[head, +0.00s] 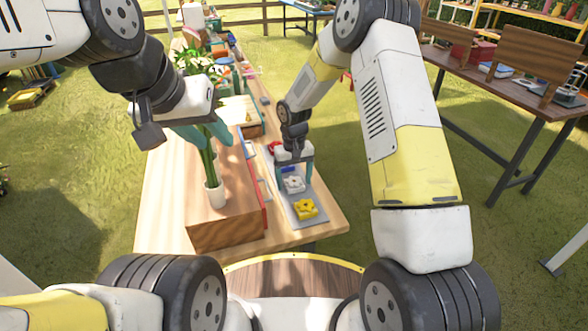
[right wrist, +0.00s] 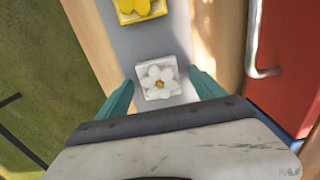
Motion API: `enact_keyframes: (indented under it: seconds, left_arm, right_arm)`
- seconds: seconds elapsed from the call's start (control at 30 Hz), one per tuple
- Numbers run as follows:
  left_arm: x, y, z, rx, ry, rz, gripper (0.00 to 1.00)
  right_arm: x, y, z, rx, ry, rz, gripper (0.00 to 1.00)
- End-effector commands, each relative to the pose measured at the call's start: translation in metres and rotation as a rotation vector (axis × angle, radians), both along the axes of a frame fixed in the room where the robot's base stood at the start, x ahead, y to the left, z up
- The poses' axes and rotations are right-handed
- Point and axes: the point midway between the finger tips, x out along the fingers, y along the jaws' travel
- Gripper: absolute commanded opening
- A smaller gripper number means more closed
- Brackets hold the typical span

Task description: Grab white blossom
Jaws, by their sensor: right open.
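The white blossom (head: 293,184) sits on a small white square block on a grey strip on the table. In the right wrist view the white blossom (right wrist: 159,83) has a yellow centre and lies between the fingertips. My right gripper (head: 294,178) is above it, pointing down. Its teal fingers show apart in the right wrist view (right wrist: 162,92), one on each side of the block, with gaps.
A yellow blossom block (head: 305,208) lies on the grey strip (head: 318,222) just nearer to me. A wooden box (head: 225,235) with the plant on it stands left of the strip. More items line the table behind. A second table (head: 480,85) is at the right.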

Motion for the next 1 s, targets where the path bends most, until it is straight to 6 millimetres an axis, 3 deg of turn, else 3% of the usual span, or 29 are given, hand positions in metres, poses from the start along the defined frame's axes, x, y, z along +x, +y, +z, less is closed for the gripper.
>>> enact_keyframes:
  seconds: [0.27, 0.6, 0.83, 1.0]
  left_arm:
    - [0.000, 0.000, 0.000, 0.000, 0.000, 0.000, 0.36]
    - [0.000, 0.000, 0.000, 0.000, 0.000, 0.000, 0.36]
    - [0.000, 0.000, 0.000, 0.000, 0.000, 0.000, 0.36]
    - [0.000, 0.000, 0.000, 0.000, 0.000, 0.000, 0.36]
  right_arm:
    - [0.000, 0.000, -0.003, 0.000, -0.001, -0.001, 0.76]
    - [0.000, 0.000, -0.003, 0.000, 0.000, -0.001, 0.13]
    - [0.000, 0.000, -0.001, 0.000, -0.001, -0.001, 0.13]
    - [0.001, 0.000, 0.021, 0.002, -0.005, -0.002, 0.13]
